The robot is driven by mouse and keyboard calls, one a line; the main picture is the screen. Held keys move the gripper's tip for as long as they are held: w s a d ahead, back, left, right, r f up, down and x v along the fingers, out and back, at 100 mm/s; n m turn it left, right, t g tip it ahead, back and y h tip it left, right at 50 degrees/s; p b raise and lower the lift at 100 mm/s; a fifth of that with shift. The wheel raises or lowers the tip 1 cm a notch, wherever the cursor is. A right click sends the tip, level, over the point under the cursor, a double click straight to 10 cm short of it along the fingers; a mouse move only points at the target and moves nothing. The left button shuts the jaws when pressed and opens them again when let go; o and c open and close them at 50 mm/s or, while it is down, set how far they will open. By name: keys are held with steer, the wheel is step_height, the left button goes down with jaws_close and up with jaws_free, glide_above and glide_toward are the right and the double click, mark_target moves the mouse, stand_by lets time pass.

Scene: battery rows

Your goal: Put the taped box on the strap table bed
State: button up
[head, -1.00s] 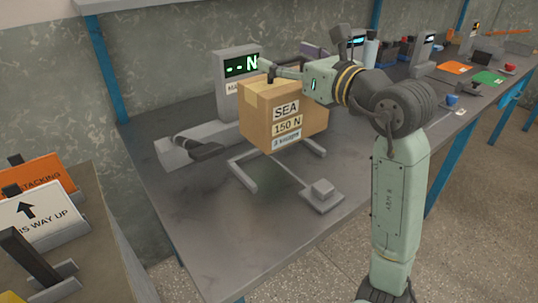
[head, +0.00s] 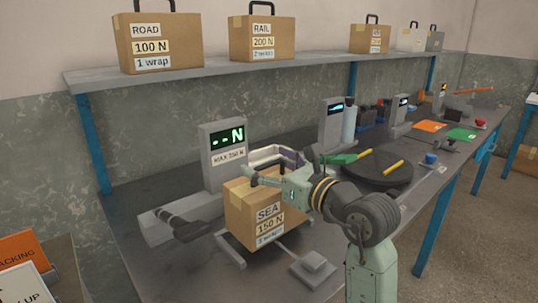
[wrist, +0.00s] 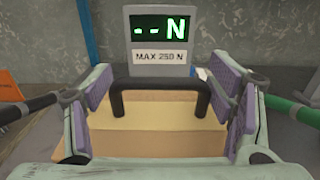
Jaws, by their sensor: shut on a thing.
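The taped box (head: 250,222) is a brown carton marked SEA and 150 N, with a smaller label below and a black handle on top. It stands upright over the strap table bed (head: 229,252), whose grey bars show around its base. I cannot tell whether its underside touches the bed. My gripper (head: 268,180) is shut on the handle. In the wrist view, the handle (wrist: 160,86) lies between my two purple-padded fingers (wrist: 160,105), above the box top (wrist: 150,138). The grey display post (head: 224,160), reading "--N" and MAX 250 N, stands just behind the box.
A grey pedal-like block (head: 313,266) lies right of the box. A dark round turntable (head: 377,172) with yellow bars stands farther right. A shelf (head: 200,70) above holds several other handled boxes, including ROAD (head: 157,43) and RAIL (head: 262,37). Grey tabletop is free at front left.

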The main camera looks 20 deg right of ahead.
steer(key=shift+f, duration=1.5)
steer(key=o, duration=1.9)
steer(key=shift+f, duration=0.1)
steer(key=shift+o, duration=0.2)
steer(key=b+v, duration=0.3)
steer(key=v, duration=0.9)
